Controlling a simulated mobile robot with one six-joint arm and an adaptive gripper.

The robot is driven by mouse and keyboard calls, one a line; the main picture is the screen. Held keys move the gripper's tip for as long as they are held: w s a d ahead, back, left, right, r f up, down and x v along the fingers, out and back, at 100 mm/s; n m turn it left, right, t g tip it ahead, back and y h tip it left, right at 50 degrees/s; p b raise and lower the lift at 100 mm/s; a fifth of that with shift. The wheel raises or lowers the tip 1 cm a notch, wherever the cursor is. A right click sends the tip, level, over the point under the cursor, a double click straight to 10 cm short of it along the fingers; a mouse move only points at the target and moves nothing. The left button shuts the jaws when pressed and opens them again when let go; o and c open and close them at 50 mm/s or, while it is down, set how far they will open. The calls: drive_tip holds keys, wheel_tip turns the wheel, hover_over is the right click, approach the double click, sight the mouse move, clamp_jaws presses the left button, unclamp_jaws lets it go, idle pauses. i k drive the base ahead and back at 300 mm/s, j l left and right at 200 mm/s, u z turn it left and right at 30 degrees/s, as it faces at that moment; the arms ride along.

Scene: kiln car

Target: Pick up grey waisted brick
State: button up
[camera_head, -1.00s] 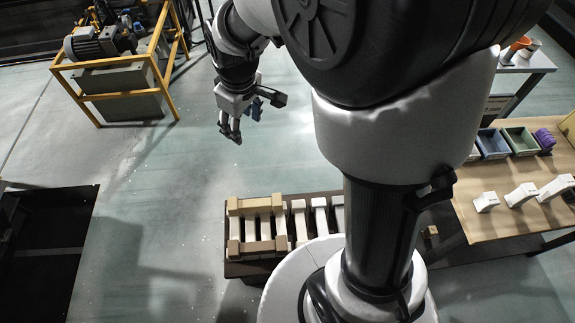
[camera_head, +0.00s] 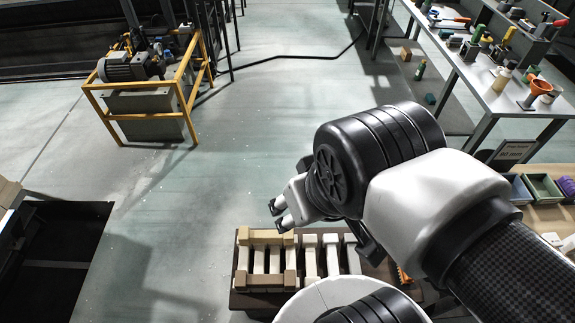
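Several pale, whitish-grey bricks stand in a row on a dark brown deck (camera_head: 241,299) at the bottom centre of the head view. The clearest are a left pale brick (camera_head: 310,256), a middle one (camera_head: 331,255) and a right one (camera_head: 352,257). I cannot tell for sure which is the grey waisted brick. Tan bars (camera_head: 262,236) frame more pale bricks at the deck's left side. My gripper (camera_head: 277,216) appears above the far edge of the deck, left of the pale row. Its two fingertips are apart with nothing visible between them.
A tool bench (camera_head: 497,95) is at the upper right. Blue and green bins (camera_head: 541,187) sit at the right edge. The floor beyond the deck is clear.

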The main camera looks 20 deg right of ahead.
sight(350, 242)
drive_tip(key=k+z, duration=0.1)
drive_tip(key=z, duration=0.3)
drive_tip(key=k+z, duration=0.1)
drive_tip(key=z, duration=0.35)
drive_tip(key=k+l+z, duration=0.1)
drive_tip(key=z, duration=0.3)
drive_tip(key=l+u, duration=0.5)
drive_tip(key=l, duration=0.15)
drive_tip(key=j+z, duration=0.5)
drive_tip(key=j, duration=0.15)
drive_tip(key=i+j+z, duration=0.1)
